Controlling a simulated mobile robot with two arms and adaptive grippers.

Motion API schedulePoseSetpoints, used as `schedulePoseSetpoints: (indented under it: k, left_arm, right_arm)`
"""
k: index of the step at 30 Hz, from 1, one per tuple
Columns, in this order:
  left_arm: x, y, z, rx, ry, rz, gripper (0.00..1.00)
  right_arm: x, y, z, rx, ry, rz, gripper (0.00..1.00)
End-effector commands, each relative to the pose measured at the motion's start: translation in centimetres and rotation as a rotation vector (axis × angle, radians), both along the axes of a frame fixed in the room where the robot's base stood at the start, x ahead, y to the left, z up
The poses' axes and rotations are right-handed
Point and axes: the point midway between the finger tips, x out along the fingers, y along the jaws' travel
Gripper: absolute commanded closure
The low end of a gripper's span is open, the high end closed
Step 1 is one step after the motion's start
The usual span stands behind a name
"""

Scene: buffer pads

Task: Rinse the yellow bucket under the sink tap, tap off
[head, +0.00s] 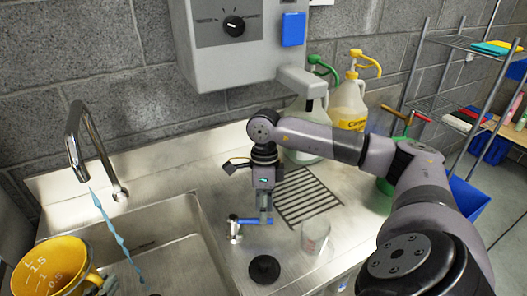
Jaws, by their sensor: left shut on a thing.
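The yellow bucket (50,262) is at the lower left, tilted, its mouth facing me with white level marks inside. My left gripper (109,284) shows only in small part at the bucket's right edge, shut on it. The sink tap (75,135) arches over the basin. A blue stream of water (112,230) falls from it, to the right of the bucket. My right gripper (266,218) points down at the end of the blue tap lever (250,221) on the counter. Its finger gap is unclear, and I cannot tell whether it touches the lever.
The steel sink basin (185,250) lies below the tap. A clear cup (315,236), a black round plug (264,268) and a drain grate (308,198) are on the counter to the right. Pump jugs (349,105) stand behind my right arm. A grey dispenser box (235,65) hangs above.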

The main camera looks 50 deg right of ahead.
Motion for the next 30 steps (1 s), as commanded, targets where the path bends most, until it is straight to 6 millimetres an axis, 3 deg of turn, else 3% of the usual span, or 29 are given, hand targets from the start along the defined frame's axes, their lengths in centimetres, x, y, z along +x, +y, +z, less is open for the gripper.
schedulePoseSetpoints:
  k: [9,15,30]
  left_arm:
    - [0.0,0.0,0.1,0.0,-0.003,0.001,1.0]
    - [0.0,0.0,0.1,-0.001,-0.002,0.001,1.0]
    - [0.0,0.0,0.1,-0.001,-0.002,0.001,1.0]
  right_arm:
    - [1.0,-1.0,6.5,0.0,-0.005,-0.001,0.66]
    - [1.3,-1.3,9.1,0.002,-0.004,-0.001,0.66]
    - [1.3,-1.5,9.8,0.001,-0.001,0.0,0.66]
